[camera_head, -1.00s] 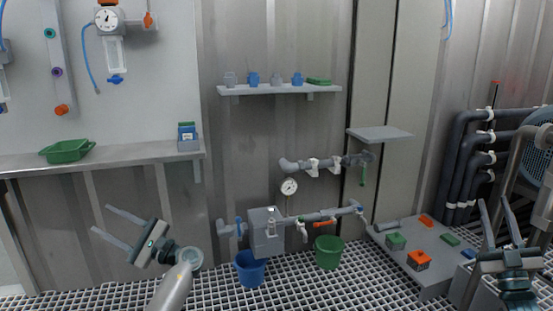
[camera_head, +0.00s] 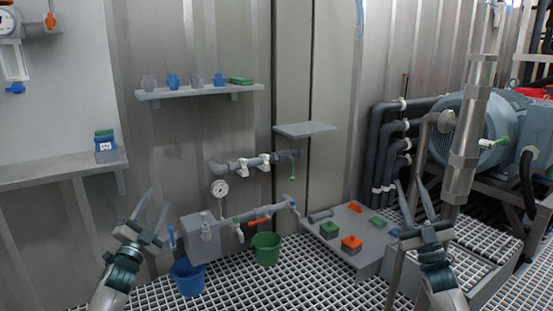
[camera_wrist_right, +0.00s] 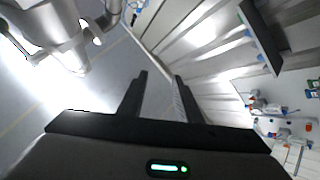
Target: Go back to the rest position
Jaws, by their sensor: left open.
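My left gripper (camera_head: 150,215) is at the lower left of the head view, pointing up with its two fingers apart and nothing between them. It stands in front of the wall, left of the grey box on the pipe. My right gripper (camera_head: 412,200) is at the lower right of the head view, also pointing up with its fingers apart, in front of the grey platform. In the right wrist view my right fingers (camera_wrist_right: 160,95) are spread, with only pale floor or wall seen between them.
A blue bucket (camera_head: 188,278) and a green bucket (camera_head: 266,249) stand on the grating. A low grey platform (camera_head: 340,245) holds orange and green blocks. A wall shelf (camera_head: 200,92) carries small vessels. Pipes and a large motor (camera_head: 470,125) stand at the right.

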